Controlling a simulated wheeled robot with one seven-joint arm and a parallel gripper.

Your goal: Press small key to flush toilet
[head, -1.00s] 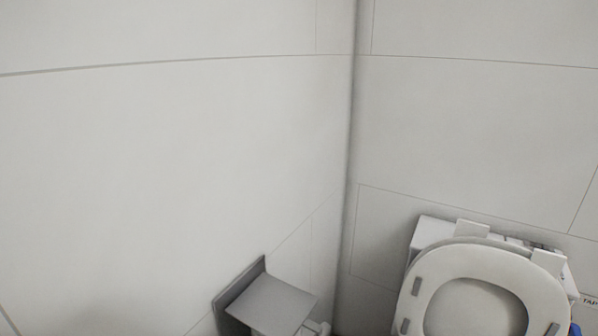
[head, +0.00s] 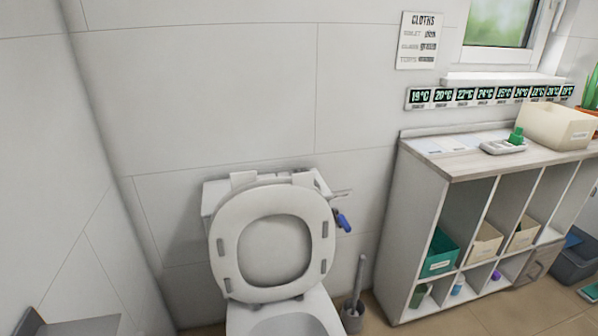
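The white toilet (head: 222,245) stands against the tiled wall, left of the picture's middle. Its seat (head: 226,250) is raised and leans back against the cistern (head: 211,196). Only the upper edges and corners of the cistern show behind the seat. No flush key can be made out; the raised seat hides most of the cistern. My gripper is not in view.
A toilet brush in its holder (head: 353,315) stands on the floor right of the toilet. A shelf unit (head: 412,215) with bins is further right. A blue object (head: 343,221) hangs beside the cistern. A grey ledge (head: 75,327) is at lower left.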

